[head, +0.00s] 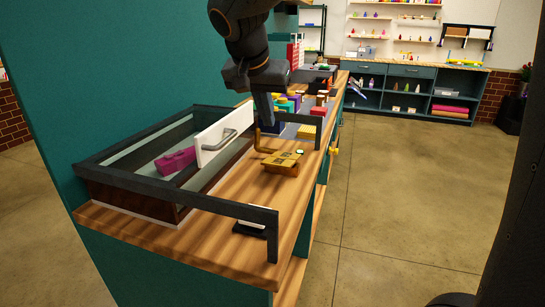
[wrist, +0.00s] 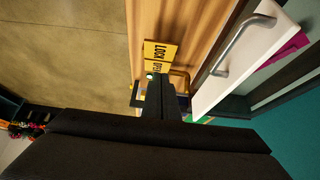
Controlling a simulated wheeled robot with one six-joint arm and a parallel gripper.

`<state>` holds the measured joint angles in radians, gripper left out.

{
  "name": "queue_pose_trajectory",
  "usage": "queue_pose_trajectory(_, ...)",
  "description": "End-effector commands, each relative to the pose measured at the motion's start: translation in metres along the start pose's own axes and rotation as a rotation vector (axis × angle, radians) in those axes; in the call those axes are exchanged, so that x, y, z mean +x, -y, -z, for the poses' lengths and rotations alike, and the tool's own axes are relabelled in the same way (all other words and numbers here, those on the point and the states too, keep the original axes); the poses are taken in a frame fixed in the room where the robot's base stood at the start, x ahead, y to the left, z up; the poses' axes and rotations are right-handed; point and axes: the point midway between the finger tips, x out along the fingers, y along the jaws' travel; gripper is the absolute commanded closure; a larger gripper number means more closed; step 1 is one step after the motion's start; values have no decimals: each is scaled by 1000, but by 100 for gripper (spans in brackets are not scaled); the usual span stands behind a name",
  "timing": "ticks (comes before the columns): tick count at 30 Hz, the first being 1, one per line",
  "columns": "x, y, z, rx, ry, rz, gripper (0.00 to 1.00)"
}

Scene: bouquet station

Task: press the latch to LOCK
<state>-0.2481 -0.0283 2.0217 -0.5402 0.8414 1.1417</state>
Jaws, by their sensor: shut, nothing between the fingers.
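The latch is a small brass-yellow block (head: 283,160) on the wooden counter, with a bent brass lever (head: 260,143) at its left end. In the wrist view its yellow plate (wrist: 160,54) carries the words LOCK and OPEN, with a small pale round spot beside it. The lever (wrist: 182,74) shows partly there, behind my fingers. My gripper (head: 265,121) is shut and empty, pointing down just behind the latch, close to the lever. It also shows at the centre of the wrist view (wrist: 158,83). I cannot tell whether the fingertips touch the lever.
A dark-framed glass case (head: 130,185) with a white handled front (head: 222,135) stands left of the latch, with a magenta piece (head: 175,161) inside. A dark bracket (head: 271,230) stands at the counter's near end. Several coloured blocks crowd the counter behind my gripper. Open floor lies right.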

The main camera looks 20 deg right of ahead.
Motion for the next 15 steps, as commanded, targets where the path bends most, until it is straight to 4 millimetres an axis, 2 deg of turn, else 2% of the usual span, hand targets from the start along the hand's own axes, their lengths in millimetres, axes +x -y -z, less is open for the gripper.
queue_pose_trajectory(8,9,-1,-1,-1,3,-2,100)
queue_pose_trajectory(15,49,-2,-1,-2,6,-4,100)
